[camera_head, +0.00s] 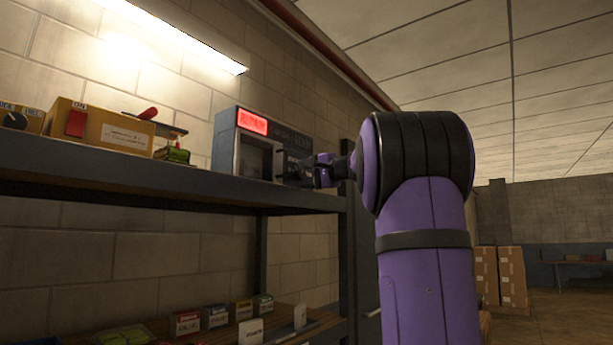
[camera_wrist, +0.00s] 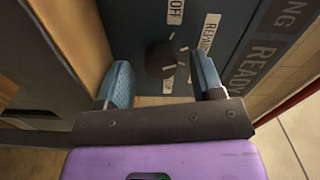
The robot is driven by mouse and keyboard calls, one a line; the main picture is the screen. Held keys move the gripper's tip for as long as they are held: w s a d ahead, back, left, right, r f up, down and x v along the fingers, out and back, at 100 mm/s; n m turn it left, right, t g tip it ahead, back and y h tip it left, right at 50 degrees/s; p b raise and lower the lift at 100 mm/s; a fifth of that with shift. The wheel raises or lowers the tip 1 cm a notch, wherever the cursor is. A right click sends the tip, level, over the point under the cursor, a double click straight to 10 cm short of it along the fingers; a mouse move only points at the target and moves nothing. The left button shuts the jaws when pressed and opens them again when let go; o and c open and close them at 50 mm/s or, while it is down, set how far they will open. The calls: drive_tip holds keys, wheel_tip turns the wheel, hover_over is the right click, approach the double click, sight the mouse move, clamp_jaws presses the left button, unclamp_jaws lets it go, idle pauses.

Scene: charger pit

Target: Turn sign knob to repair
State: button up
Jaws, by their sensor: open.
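The sign box (camera_head: 228,139) is a blue-grey unit on the upper shelf, with a lit red panel (camera_head: 252,122) whose lettering is too blurred to read. In the wrist view its dark round knob (camera_wrist: 159,56) sits on a dark blue face with short pale marks around it. An "OFF" label (camera_wrist: 176,11) and a "REPAIR" label (camera_wrist: 209,32) are beside it; a third pale label (camera_wrist: 168,84) is hard to read. I cannot tell the knob's setting. My gripper (camera_wrist: 160,68) is open, its blue fingers on either side of the knob in this view, apart from it; it hides the knob in the head view.
The upper shelf (camera_head: 150,177) also holds yellow boxes (camera_head: 110,133), one with a red switch (camera_head: 76,123), left of the sign. Small boxes (camera_head: 215,316) stand on the lower shelf. Cardboard boxes (camera_head: 500,275) are stacked at the far right.

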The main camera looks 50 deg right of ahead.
drive_tip(key=s, duration=1)
drive_tip(key=shift+s+d, duration=0.3)
drive_tip(key=shift+d, duration=0.15)
drive_tip(key=a+f+n+g+y, duration=0.2)
drive_tip(key=a+f+n+g, duration=0.15)
drive_tip(key=a+f, duration=0.7)
drive_tip(key=a+f+n+g+y, duration=0.15)
drive_tip(key=a+f+g, duration=0.25)
drive_tip(key=a+f, duration=0.7)
drive_tip(key=s+a+f+n+g+h, duration=0.4)
drive_tip(key=s+a+f+n, duration=0.5)
drive_tip(key=s+a+f, duration=0.5)
wheel_tip(320, 180, down, 4)
drive_tip(key=shift+s+a+n+g+h, duration=0.35)
drive_tip(key=shift+s+n+g, duration=0.05)
drive_tip(key=shift+g, duration=0.25)
